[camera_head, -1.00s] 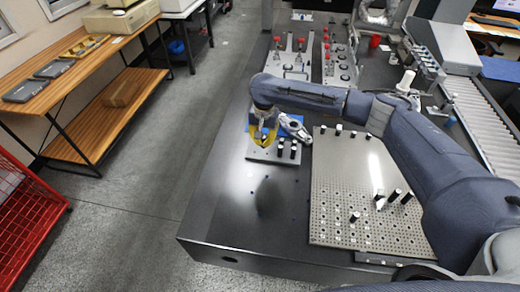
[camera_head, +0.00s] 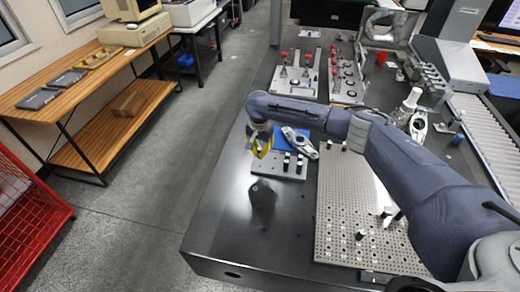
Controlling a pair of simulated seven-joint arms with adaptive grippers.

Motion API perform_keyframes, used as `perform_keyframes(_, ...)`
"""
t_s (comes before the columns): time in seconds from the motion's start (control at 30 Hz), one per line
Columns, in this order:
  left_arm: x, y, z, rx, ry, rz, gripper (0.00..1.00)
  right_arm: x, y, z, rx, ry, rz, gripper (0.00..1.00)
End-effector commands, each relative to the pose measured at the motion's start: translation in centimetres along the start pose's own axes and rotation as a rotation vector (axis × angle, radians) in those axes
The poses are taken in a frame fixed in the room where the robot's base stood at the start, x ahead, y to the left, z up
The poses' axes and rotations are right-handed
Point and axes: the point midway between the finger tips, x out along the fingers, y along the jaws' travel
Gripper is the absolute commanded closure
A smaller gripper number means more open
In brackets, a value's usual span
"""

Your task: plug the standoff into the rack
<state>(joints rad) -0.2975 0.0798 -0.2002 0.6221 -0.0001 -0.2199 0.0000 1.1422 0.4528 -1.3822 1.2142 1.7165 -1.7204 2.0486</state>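The small grey rack plate (camera_head: 293,177) lies on the dark table near the middle. Several black standoffs with pale ends stand at its right side, one of them a front standoff (camera_head: 299,163). My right gripper (camera_head: 261,149), with yellow fingers, hangs over the rack's left part. It is seen nearly side-on, so whether the fingers are apart or hold a standoff cannot be told. More black-and-white standoffs stand on the large perforated plate, one near its front (camera_head: 360,234) and others partly hidden by my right arm. My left gripper is not in view.
A blue pad (camera_head: 280,140) and a grey metal bracket (camera_head: 299,143) lie just behind the rack. The large perforated plate (camera_head: 340,205) is to the right. Fixture plates with red knobs (camera_head: 297,75) stand farther back. The table's front left (camera_head: 225,225) is bare.

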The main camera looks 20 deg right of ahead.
Motion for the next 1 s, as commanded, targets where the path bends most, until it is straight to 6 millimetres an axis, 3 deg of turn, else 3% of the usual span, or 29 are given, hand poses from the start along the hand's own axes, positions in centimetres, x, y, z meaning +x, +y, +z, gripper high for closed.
perform_keyframes(0.7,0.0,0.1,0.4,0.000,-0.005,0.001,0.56,4.2,0.0,0.1,0.000,0.000,0.001,1.00)
perform_keyframes(1.0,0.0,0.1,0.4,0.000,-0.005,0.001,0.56,4.1,0.0,0.1,0.000,0.000,0.000,1.00)
